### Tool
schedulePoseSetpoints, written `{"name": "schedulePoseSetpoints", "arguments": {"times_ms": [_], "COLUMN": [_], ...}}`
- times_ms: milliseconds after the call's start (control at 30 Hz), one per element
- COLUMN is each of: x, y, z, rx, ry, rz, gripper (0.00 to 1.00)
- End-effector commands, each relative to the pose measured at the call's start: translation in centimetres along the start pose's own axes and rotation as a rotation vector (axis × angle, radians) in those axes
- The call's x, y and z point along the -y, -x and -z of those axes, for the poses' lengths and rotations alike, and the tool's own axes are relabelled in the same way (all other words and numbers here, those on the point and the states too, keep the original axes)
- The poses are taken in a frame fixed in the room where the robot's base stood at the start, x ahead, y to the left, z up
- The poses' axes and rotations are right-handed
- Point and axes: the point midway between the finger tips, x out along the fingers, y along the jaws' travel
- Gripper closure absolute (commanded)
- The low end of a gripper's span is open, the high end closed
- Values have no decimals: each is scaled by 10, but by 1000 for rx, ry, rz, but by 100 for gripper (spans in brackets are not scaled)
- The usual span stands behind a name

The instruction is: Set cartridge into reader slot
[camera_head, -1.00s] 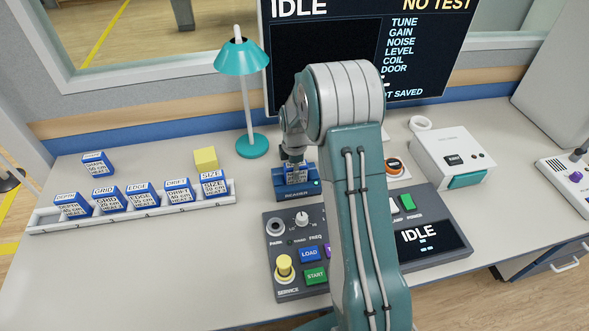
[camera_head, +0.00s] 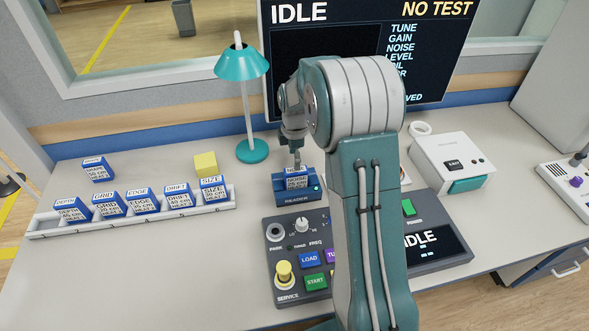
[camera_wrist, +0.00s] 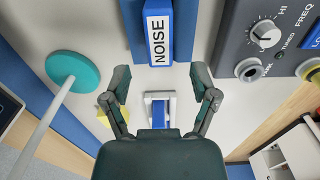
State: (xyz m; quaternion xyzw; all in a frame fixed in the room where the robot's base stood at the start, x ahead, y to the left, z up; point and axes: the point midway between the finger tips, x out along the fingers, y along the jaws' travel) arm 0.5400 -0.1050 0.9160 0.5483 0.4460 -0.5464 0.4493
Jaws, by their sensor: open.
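The blue reader (camera_head: 297,196) stands behind the control console. A blue cartridge with a white label (camera_head: 297,182) sits upright in its slot. In the wrist view the cartridge's top (camera_wrist: 159,38) reads NOISE, with blue reader body (camera_wrist: 136,25) beside it. My gripper (camera_head: 296,165) is above the cartridge in the head view. In the wrist view my gripper (camera_wrist: 161,78) is open, its fingertips apart and nothing between them; the cartridge lies beyond the tips. How deep the cartridge sits is hard to judge.
A white rack (camera_head: 140,222) at left holds several blue cartridges; another cartridge (camera_head: 97,170) stands behind it, with a yellow block (camera_head: 205,162) near its right end. A teal lamp (camera_head: 252,150) stands left of the reader. The console (camera_head: 285,240) is in front. The front left table is clear.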

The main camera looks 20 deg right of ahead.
Motion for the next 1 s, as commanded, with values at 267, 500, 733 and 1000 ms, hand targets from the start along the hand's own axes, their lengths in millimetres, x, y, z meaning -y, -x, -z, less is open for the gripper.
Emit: {"name": "schedulePoseSetpoints", "arguments": {"times_ms": [267, 500, 733, 1000], "x": [-1, 14, 58, 117], "y": [40, 68, 121, 165], "z": [0, 6, 21, 35], "rx": [0, -2, -22, -74], "ry": [0, -74, -295, -557], "rz": [-1, -32, -110, -194], "gripper": [24, 24, 24, 24]}}
